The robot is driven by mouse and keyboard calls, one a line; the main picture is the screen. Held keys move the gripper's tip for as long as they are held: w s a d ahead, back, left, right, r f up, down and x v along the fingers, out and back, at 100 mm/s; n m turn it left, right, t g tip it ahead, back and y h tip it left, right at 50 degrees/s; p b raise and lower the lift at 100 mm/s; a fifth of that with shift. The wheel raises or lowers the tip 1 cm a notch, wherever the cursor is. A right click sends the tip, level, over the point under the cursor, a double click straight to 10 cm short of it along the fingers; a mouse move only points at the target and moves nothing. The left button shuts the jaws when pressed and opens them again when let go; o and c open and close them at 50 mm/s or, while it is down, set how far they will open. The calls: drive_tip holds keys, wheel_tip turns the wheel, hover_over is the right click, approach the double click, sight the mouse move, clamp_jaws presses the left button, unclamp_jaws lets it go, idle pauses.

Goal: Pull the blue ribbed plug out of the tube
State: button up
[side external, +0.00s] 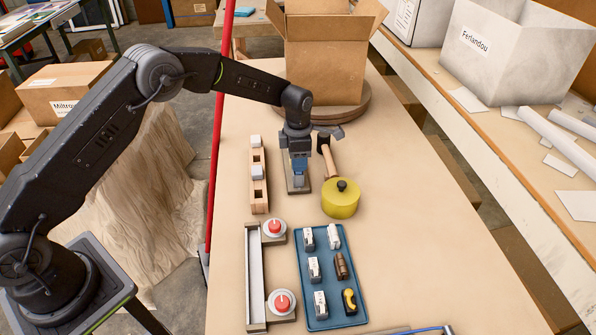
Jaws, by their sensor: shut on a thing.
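My gripper (299,158) points down at the middle of the table, shut on the blue plug (299,167). The plug is small here and its ribs cannot be made out. Below it is a small grey-brown base (298,187) on the table. The tube is not clearly visible; the gripper hides much of this spot. I cannot tell whether the plug is inside the tube or clear of it.
A wooden block with square holes (258,180) is on the left. A blue tray (333,318) and red buttons (275,227) are in front. An open carton (325,70) stands behind.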

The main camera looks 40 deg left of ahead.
drive_tip(key=shift+r, duration=0.4)
drive_tip(key=shift+r, duration=1.35)
